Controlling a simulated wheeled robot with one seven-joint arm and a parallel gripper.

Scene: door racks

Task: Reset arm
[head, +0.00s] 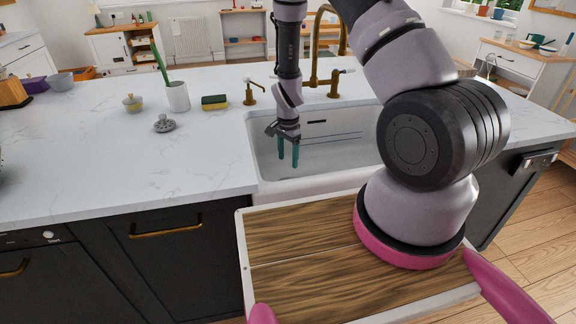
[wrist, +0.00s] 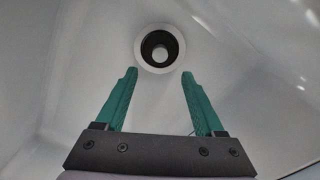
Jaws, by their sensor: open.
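My gripper (head: 288,155) hangs pointing down into the white sink (head: 345,148) in the head view. Its two teal fingers are apart, with nothing between them. In the wrist view my gripper (wrist: 158,82) is open above the sink's floor (wrist: 75,75), and the dark round drain (wrist: 159,47) with its pale ring lies just beyond the fingertips. My arm reaches over the counter's front edge, with its wrist upright above the basin. Part of the sink's right side is hidden behind my arm.
A brass faucet (head: 322,45) stands close behind my wrist, with a brass soap dispenser (head: 251,92) to its left. A sponge (head: 214,102), a grey lid (head: 164,124), a small lidded pot (head: 132,102) and a plant cup (head: 178,96) stand on the marble counter (head: 75,150). The counter's front left is clear.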

